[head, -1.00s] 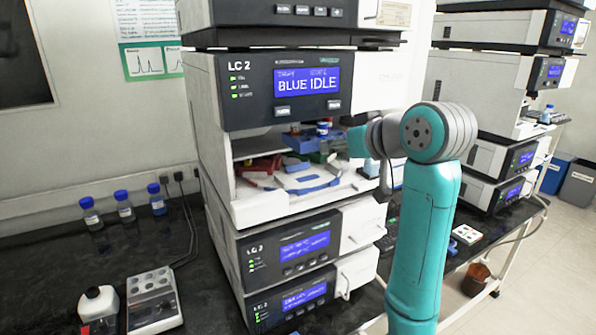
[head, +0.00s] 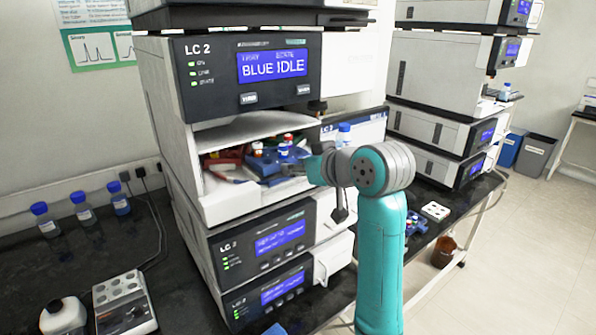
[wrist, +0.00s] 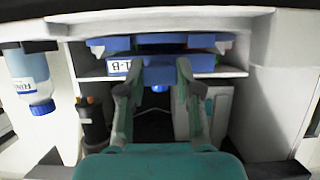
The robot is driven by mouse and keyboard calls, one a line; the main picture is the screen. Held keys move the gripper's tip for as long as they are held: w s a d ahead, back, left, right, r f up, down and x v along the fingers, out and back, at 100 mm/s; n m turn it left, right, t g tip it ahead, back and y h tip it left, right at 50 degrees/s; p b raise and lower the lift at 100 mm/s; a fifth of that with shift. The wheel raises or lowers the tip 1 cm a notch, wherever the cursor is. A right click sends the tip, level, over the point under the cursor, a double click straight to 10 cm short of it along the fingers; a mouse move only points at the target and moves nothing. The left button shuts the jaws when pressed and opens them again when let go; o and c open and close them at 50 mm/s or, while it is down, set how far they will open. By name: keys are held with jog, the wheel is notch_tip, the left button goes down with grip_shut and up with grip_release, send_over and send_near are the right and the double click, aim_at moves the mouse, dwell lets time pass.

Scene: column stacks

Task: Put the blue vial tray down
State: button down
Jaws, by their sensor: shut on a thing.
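The blue vial tray (head: 270,168) is inside the open bay of the LC 2 unit, toward the front, with several vials with red, white and blue caps. My gripper (head: 308,168) reaches in from the right and holds the tray's near side. In the wrist view, which looks upside down, the tray (wrist: 200,64) shows a white label and spans the bay opening. Both fingers of my gripper (wrist: 157,82) are closed on its middle. The tray looks roughly level. Whether its underside touches the bay floor is hidden.
A red tray (head: 222,160) sits at the bay's left. The bay's white front edge (head: 232,203) lies below. A blue-capped bottle (head: 344,134) stands right of the opening. Another blue rack (head: 413,222) is on the bench behind my arm. Bottles (head: 84,212) stand far left.

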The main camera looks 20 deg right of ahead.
jog(key=shift+f, duration=0.55)
jog(key=c, duration=0.8)
grip_release()
jog(key=shift+s, duration=0.1)
jog(key=v, duration=1.2)
